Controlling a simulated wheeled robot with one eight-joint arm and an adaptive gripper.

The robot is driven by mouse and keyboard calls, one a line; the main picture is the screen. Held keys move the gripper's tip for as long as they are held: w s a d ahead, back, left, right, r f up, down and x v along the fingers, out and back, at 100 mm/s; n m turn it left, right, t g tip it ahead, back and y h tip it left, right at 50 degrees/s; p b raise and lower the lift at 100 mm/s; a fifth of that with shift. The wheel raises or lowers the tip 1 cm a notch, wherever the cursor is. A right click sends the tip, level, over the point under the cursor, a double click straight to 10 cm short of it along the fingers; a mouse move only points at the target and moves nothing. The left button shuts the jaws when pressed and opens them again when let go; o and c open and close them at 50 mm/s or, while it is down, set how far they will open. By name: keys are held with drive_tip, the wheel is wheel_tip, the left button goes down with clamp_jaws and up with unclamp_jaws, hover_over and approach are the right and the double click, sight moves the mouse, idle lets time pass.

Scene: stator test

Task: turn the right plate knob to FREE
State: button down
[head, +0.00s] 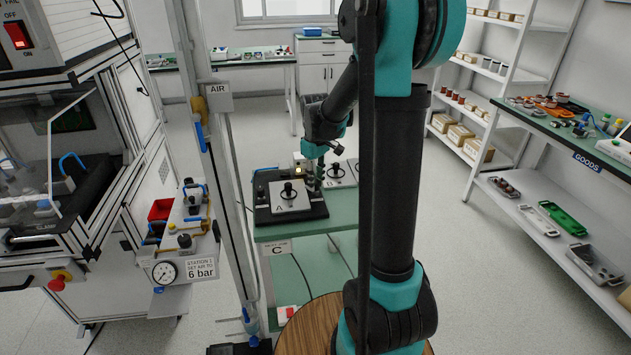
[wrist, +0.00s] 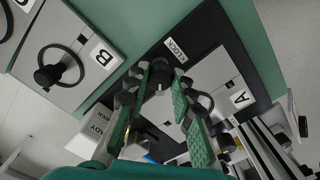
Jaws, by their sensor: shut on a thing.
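Plate A (head: 291,204) is a grey plate with a black knob and ring on a black fixture (head: 262,214) on the green table. My gripper (head: 314,181) reaches down at the right edge of this fixture. In the wrist view, the green-padded fingers of my gripper (wrist: 160,80) are shut on a dark knob, the right plate knob (wrist: 158,76), beside the LOCK label (wrist: 176,49). The fingers hide most of the knob, so its angle cannot be told. No FREE label is readable. Plate A also shows in the wrist view (wrist: 215,72), right of the fingers.
Plate B (head: 344,173) with its own black knob lies just right of and behind the gripper. A small box with a lit yellow lamp (head: 299,164) stands behind the fixture. A metal post with an AIR sign (head: 218,88) rises on the left. Shelves stand on the right.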

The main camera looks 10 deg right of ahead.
drive_tip(key=m, duration=0.4)
drive_tip(key=shift+m, duration=2.2)
drive_tip(key=c, duration=1.3)
unclamp_jaws()
wheel_tip(320, 180, up, 12)
